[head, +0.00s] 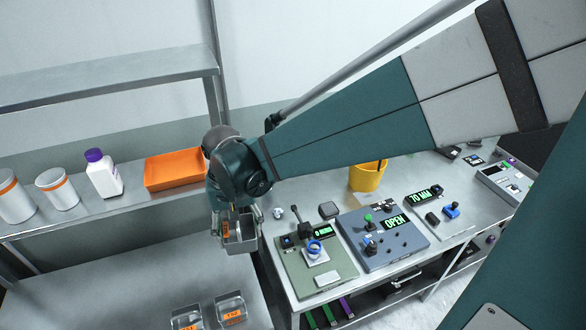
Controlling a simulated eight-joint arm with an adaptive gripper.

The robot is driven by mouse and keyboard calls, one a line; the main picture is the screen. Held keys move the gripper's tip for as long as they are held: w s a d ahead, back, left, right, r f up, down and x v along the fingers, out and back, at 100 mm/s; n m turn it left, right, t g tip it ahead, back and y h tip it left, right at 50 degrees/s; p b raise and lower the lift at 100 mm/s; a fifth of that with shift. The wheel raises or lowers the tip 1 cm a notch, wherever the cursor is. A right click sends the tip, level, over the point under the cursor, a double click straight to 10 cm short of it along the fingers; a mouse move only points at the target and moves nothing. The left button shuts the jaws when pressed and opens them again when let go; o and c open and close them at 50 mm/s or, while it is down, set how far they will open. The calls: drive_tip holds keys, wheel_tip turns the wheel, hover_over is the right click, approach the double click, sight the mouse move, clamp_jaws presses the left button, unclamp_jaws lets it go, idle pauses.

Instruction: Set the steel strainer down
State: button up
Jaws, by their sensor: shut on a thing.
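The steel strainer (243,243) is a small, box-shaped metal basket in the head view, just below my arm's end. My gripper (232,213) is shut on it, and the arm's wrist partly hides the fingers and the strainer's upper edge. The strainer hangs roughly upright near the left edge of the bench with the control panels. I cannot tell whether it touches anything below it.
Two steel containers with orange labels stand on the lower left table (110,290): one (187,318), another (231,310). An orange tray (174,170), white bottle (104,175) and white jars sit on the shelf. Control panels (382,238) and a yellow bucket (366,177) crowd the right bench.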

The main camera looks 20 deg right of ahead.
drive_tip(key=d+r+m+p, duration=0.2)
drive_tip(key=d+r+m, duration=0.15)
drive_tip(key=d, duration=0.35)
drive_tip(key=d+r+m+p, duration=0.1)
drive_tip(key=d+r+m, duration=0.1)
drive_tip(key=d+m, duration=0.35)
drive_tip(key=w+d+f+n+b, duration=0.35)
drive_tip(key=w+d, duration=0.25)
drive_tip(key=w, duration=0.4)
drive_tip(key=w+d+f+n+b, duration=0.2)
drive_tip(key=w+d+f+n, duration=0.15)
drive_tip(key=w+d, duration=0.45)
drive_tip(key=w+d+f+n+b, duration=0.3)
drive_tip(key=w+d+f+b, duration=0.1)
drive_tip(key=w+d+f, duration=0.9)
drive_tip(key=w, duration=0.3)
drive_tip(key=shift+w+f+n+b, duration=0.3)
drive_tip(key=shift+n, duration=0.1)
drive_tip(key=shift+f, duration=0.15)
drive_tip(key=shift+f, duration=3)
drive_tip(key=shift+f, duration=1.85)
